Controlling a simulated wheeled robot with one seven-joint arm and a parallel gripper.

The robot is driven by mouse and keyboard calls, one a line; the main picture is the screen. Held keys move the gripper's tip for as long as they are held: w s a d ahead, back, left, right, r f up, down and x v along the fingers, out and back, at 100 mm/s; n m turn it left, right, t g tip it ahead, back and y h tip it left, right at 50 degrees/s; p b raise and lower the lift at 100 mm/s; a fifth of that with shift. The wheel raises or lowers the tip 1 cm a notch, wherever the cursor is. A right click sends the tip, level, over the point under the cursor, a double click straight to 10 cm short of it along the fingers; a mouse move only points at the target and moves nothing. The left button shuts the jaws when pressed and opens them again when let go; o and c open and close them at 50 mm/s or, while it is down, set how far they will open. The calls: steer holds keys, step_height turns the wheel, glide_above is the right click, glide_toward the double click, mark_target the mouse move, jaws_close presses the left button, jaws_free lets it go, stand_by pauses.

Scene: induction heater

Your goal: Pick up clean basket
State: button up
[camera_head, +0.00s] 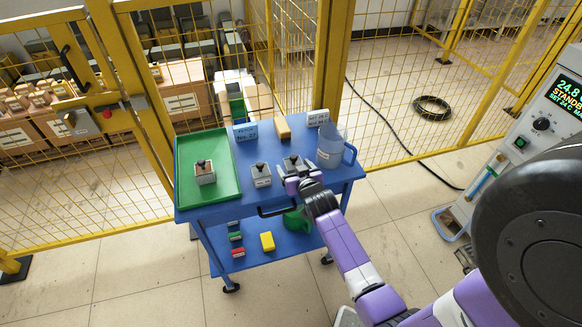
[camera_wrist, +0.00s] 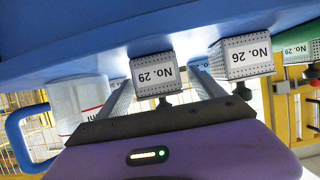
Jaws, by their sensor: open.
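Three small grey perforated baskets with dark knobs are on the blue cart. No view shows which basket is called clean.
A clear jug (camera_head: 329,150) with a blue handle stands close right of my gripper. Label blocks and a tan block (camera_head: 283,127) line the cart's (camera_head: 185,214) back edge. Yellow mesh fencing is behind it. A heater console (camera_head: 540,125) stands at the right.

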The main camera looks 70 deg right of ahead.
mark_target(291, 162)
steer(key=shift+x, duration=2.05)
steer(key=shift+r, duration=0.1)
steer(key=c, duration=1.6)
